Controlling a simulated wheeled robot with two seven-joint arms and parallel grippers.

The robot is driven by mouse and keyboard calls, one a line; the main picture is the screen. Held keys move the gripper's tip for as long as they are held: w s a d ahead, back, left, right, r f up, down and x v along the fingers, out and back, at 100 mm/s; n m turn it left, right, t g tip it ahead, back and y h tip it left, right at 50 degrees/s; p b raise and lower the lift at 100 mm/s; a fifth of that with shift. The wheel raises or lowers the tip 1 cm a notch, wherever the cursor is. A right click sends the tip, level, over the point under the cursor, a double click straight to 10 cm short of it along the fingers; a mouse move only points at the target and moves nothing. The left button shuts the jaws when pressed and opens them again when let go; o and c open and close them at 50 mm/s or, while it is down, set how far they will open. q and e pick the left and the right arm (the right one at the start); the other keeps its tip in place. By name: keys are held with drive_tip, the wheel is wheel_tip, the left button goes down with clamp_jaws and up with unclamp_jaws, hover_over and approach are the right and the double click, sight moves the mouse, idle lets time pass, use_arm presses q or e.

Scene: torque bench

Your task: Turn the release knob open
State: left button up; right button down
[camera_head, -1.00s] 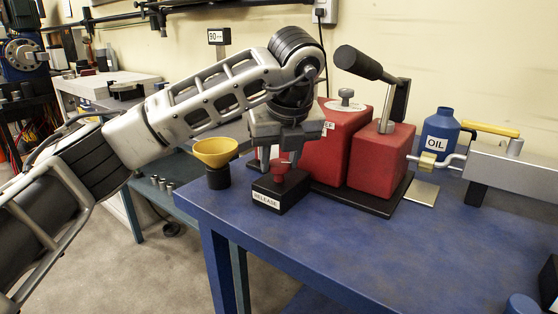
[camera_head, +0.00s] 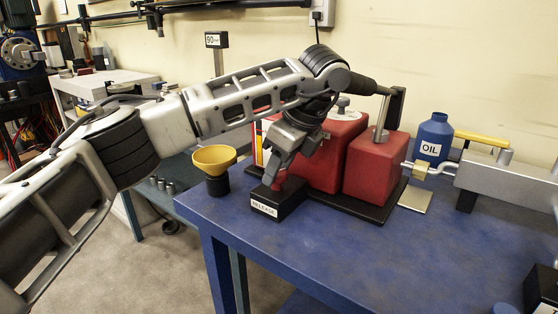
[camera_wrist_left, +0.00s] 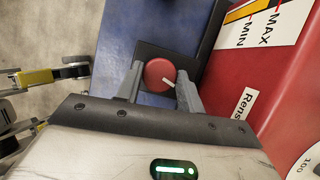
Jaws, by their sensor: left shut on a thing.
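The release knob (camera_head: 281,182) is a small red knob on a black block labelled RELEASE (camera_head: 272,202) at the bench's near left edge. In the left wrist view the knob (camera_wrist_left: 158,74) shows as a round red top with a short white mark pointing to the lower right. My left gripper (camera_head: 277,178) comes down on it from above, with one finger on each side, and is shut on it. The fingers hide part of the knob in the head view. My right gripper is not in view.
A yellow funnel (camera_head: 214,160) on a dark holder stands just left of the block. The red machine (camera_head: 376,165) with a black-handled lever stands close on the right. Farther right are a blue oil bottle (camera_head: 434,138) and a grey metal bar (camera_head: 506,181). The bench's front middle (camera_head: 400,260) is clear.

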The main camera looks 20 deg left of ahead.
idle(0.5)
use_arm(q)
drive_tip(key=o, duration=1)
drive_tip(key=shift+c, duration=0.2)
drive_tip(key=p+v, duration=0.1)
drive_tip(key=v, duration=0.6)
drive_tip(key=shift+r, duration=0.25)
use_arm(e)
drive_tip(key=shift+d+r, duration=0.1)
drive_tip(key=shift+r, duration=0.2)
use_arm(q)
drive_tip(key=shift+d, duration=0.1)
